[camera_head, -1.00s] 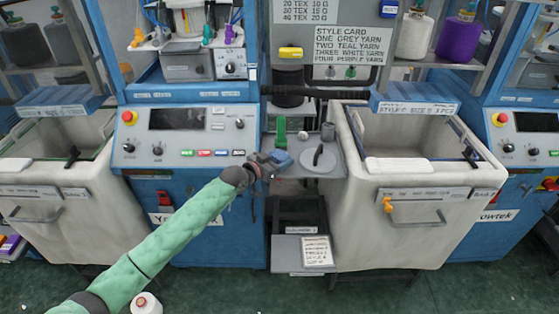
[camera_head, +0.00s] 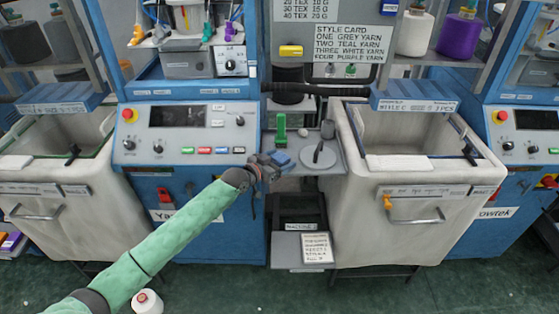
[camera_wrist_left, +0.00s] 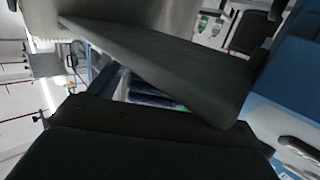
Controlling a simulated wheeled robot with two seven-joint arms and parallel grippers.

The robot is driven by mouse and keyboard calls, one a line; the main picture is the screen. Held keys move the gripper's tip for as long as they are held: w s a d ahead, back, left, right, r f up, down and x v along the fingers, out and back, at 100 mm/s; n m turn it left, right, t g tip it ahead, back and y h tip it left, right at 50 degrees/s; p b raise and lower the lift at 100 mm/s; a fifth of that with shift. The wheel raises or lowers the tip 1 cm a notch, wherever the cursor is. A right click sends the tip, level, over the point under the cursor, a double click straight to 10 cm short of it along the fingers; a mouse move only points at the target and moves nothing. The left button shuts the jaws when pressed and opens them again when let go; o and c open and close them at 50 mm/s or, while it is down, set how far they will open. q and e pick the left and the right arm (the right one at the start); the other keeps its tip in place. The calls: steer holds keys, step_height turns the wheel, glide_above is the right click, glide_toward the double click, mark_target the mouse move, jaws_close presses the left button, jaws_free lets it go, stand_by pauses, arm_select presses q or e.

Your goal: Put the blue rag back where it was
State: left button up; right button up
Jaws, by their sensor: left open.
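The blue rag (camera_head: 281,158) is a small folded blue piece on the left part of the grey shelf (camera_head: 330,166) between the two machines, in the head view. My left gripper (camera_head: 268,162) reaches in from the left and is open, its tips right beside the rag's left side. Whether they still touch it cannot be told. In the left wrist view, my dark gripper parts (camera_wrist_left: 160,75) fill much of the picture, and the rag cannot be made out with certainty. My right gripper is out of view.
A large pale bin (camera_head: 400,225) is to the right. A blue machine panel (camera_head: 185,135) is to the left.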

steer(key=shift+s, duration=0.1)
arm_select(q)
steer(key=shift+r, duration=0.15)
steer(key=shift+v, duration=0.75)
steer(key=b+v, duration=0.3)
steer(key=v, duration=0.7)
steer(key=shift+s+a, duration=0.2)
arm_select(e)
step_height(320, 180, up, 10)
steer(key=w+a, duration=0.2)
